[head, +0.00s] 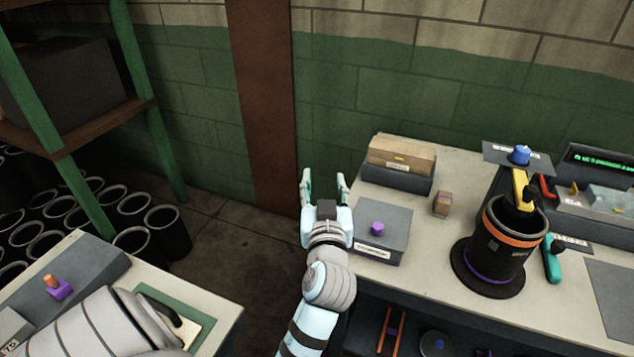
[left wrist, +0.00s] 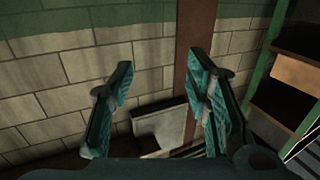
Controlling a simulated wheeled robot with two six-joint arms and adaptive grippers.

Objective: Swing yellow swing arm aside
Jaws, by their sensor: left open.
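The yellow swing arm (head: 519,188) is a short bar at the top of a black cylinder (head: 497,248) with an orange band, on the right-hand table. A blue knob (head: 519,155) shows just above the bar, and a black round part covers some of its lower end. My left gripper (head: 324,185) is open and empty, left of the table and well apart from the swing arm. In the left wrist view its spread fingers (left wrist: 160,95) have nothing between them and face the brick wall. My right gripper is not in view.
A grey block with a purple knob (head: 376,228) and a box of tan cards (head: 400,158) stand between my left gripper and the cylinder. A small brown block (head: 442,203) and a teal-handled tool (head: 552,260) flank the cylinder. A green shelf (head: 150,120) stands left.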

